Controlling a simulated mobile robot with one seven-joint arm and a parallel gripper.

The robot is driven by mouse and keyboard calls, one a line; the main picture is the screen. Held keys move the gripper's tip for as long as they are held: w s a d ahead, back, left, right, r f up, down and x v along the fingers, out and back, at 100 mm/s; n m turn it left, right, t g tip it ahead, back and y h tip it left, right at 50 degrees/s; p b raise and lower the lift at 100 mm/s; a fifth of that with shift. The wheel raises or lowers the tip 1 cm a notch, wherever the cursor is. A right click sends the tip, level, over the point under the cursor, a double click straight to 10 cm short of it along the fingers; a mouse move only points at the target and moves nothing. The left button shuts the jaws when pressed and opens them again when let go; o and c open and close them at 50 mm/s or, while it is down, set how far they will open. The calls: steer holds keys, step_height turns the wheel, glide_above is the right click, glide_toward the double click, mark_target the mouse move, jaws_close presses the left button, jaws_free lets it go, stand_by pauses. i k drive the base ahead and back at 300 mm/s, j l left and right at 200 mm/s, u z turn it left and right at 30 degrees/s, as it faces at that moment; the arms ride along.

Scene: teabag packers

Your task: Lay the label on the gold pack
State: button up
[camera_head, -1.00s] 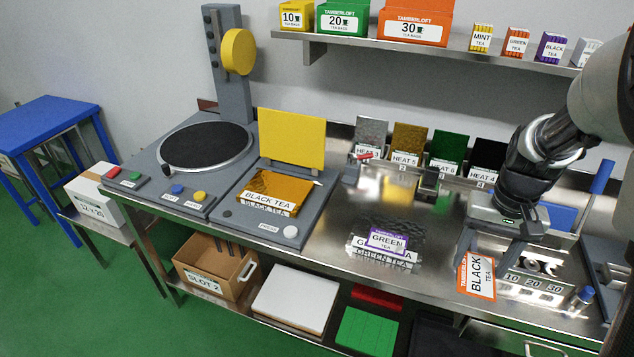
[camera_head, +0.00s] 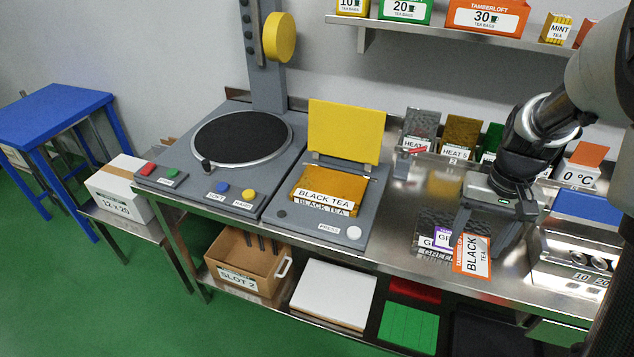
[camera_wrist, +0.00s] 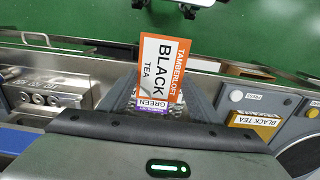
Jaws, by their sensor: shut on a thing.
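In the wrist view the label (camera_wrist: 160,65) stands out between the fingers. Another gold packet (camera_head: 461,130) stands in the back rack.
A dark silvery pack (camera_head: 432,218) with a purple-edged GREEN label (camera_head: 441,238) lies just left of my gripper, partly hidden by it. The raised yellow lid (camera_head: 346,132) stands behind the gold pack. Bare steel bench (camera_head: 395,215) lies between press and gripper.

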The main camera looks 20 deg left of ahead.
mark_target(330, 186)
steer(key=j, duration=1)
steer(key=i+j, duration=0.2)
steer(key=j, duration=0.2)
steer(key=i+j, duration=0.25)
steer(key=j, duration=0.2)
